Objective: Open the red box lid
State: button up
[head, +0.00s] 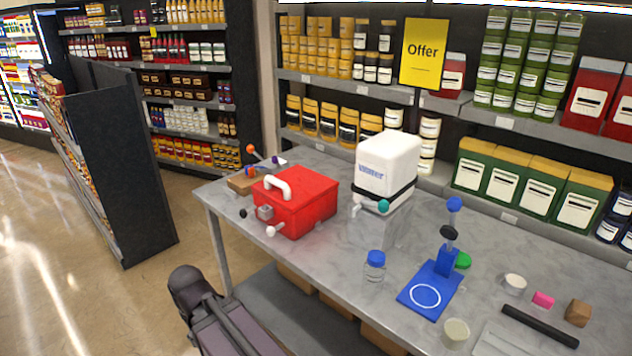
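The red box (310,212) stands on the left part of the grey table. Its red lid (307,184) looks shut, with a white handle (277,186) on top. A grey latch-like block (265,212) sits at its front, and a white knob (272,231) sticks out below, near the front corner. The inside of the box is hidden. My gripper does not show in the head view. A dark arm part at the bottom left, probably mine, is in front of the table and apart from the box.
A blue-capped bottle (375,266), a blue stand (430,290) and small items are farther right. A wooden block (241,184) lies behind left. Stocked shelves (500,120) back the table (330,262).

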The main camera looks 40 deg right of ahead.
aim_at(292, 188)
jog(key=z, duration=1.1)
jog(key=k, duration=0.95)
jog(key=u, duration=0.05)
jog(key=i, duration=0.9)
